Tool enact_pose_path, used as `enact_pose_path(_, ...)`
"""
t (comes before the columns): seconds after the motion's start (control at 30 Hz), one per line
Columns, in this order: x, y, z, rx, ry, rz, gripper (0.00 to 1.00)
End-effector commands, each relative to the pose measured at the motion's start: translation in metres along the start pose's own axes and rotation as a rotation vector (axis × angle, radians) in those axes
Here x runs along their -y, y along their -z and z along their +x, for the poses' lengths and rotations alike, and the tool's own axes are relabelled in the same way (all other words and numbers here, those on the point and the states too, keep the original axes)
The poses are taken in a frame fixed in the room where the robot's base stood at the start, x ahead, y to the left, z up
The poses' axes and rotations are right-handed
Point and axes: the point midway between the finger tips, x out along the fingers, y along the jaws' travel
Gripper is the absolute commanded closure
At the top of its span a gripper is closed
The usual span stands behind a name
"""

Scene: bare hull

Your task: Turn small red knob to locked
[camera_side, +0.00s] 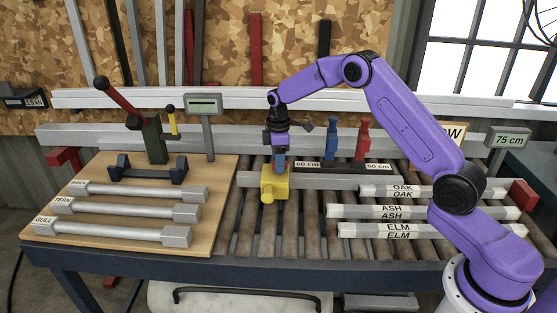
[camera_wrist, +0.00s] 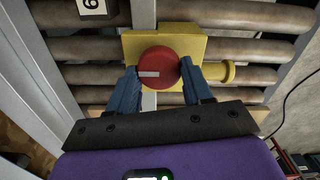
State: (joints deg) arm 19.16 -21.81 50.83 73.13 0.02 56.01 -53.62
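The small red knob (camera_wrist: 159,68) is round and sits on the face of a yellow block (camera_wrist: 204,48). A pale pointer bar on it runs from its middle to the left. In the side view the yellow block (camera_side: 274,183) is on the rail's left part, and the knob is hidden. My gripper (camera_wrist: 159,72) has its two blue fingers apart, one on each side of the knob, close to its edges. I cannot tell whether they touch it. In the side view my gripper (camera_side: 279,166) points down at the block's top.
A yellow peg (camera_wrist: 230,71) sticks out from the block's right side. Several rollers (camera_side: 310,225) lie around the rail. A blue clamp (camera_side: 331,142) and a red clamp (camera_side: 363,140) stand to the right. A wooden board (camera_side: 120,222) with metal bars lies to the left.

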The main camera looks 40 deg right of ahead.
Motion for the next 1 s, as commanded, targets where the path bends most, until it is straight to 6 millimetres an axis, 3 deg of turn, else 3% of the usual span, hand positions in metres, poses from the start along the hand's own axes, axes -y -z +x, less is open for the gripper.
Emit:
enact_pose_path(0.37,-0.0005,0.0001,-0.0005,0.0,0.0,0.1,0.8)
enact_pose_path(1.0,-0.0023,-0.0006,-0.0006,0.001,0.0,0.669,0.8)
